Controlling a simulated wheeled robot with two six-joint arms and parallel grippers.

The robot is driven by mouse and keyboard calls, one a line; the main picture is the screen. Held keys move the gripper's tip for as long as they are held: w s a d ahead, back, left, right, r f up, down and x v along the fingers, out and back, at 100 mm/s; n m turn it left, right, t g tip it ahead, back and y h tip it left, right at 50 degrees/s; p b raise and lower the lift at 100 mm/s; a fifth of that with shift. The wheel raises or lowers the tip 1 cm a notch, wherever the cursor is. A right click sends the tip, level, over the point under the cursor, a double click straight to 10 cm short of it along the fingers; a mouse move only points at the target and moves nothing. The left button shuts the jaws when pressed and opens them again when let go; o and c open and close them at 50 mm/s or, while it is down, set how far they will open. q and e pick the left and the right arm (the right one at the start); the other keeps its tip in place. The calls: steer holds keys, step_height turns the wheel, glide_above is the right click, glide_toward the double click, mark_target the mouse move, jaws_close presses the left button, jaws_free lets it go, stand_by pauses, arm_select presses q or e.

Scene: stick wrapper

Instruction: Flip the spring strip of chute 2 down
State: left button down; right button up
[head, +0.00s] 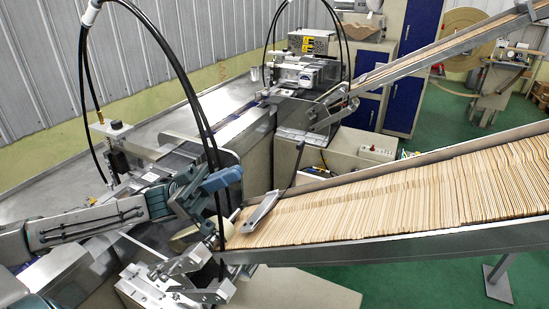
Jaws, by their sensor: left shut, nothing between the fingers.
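The near chute (420,246) slopes down from the right, filled with a long row of thin wooden sticks (400,200). A silver metal plate (262,212) lies over the sticks at its lower end. A thin dark strip (295,167) stands up from near that plate; I take it for the spring strip, raised. A second, similar chute (450,52) is farther back. I cannot read which chute is number 2. My left gripper (225,182) is shut and empty, left of the plate and apart from the strip. My right gripper is not in view.
A metal clamp mechanism (180,275) stands below the near chute's lower end. Black hoses (185,80) arch over the left machine, close to my left gripper. A far machine head (305,72) stands behind. Green floor (400,280) is open at the right.

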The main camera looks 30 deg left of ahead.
mark_target(297, 162)
arm_select(q)
steer(key=p+x, duration=0.2)
steer(key=x, duration=0.8)
stand_by(0.4)
stand_by(0.4)
